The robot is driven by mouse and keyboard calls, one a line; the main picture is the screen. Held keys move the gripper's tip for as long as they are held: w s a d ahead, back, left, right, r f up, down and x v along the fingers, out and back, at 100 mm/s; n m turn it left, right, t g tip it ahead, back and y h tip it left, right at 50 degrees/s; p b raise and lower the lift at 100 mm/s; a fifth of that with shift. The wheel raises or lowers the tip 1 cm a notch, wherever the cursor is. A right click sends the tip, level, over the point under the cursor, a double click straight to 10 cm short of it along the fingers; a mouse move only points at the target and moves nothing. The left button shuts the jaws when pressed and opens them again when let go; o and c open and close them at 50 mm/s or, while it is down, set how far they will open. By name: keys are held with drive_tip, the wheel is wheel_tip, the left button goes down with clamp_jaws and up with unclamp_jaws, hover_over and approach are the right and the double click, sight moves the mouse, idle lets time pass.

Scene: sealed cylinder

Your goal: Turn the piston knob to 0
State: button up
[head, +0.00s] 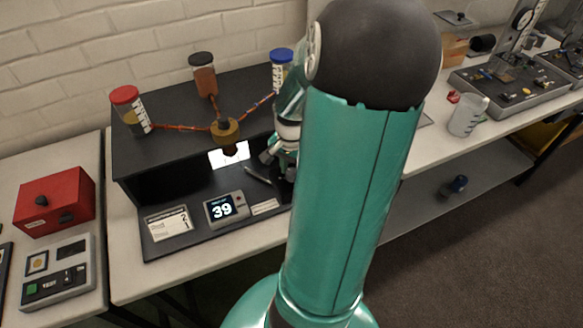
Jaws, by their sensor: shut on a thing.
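A dark bench rig (170,175) carries a small display (226,208) that reads 39. A brass hub (226,131) sits above a lit white panel (229,155) in the rig's recess. My gripper (268,156) is at the right side of this recess, partly behind my own teal arm. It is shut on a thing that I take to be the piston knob. The knob itself is hidden, so its pointer and setting cannot be read. A thin grey lever-like piece (258,175) shows just below the gripper.
Jars with red (126,96), black (201,60) and blue (281,56) lids stand on the rig, joined to the hub by thin tubes. A printed card (169,224) lies left of the display. A red box (54,201) is at left, a jug (467,116) at right.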

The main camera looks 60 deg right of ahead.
sight(291, 171)
drive_tip(key=shift+n, duration=0.3)
drive_tip(key=n, duration=0.9)
idle(0.7)
drive_tip(key=o, duration=1)
drive_tip(key=shift+r, duration=0.1)
wheel_tip(291, 171, up, 14)
drive_tip(key=shift+f, duration=0.15)
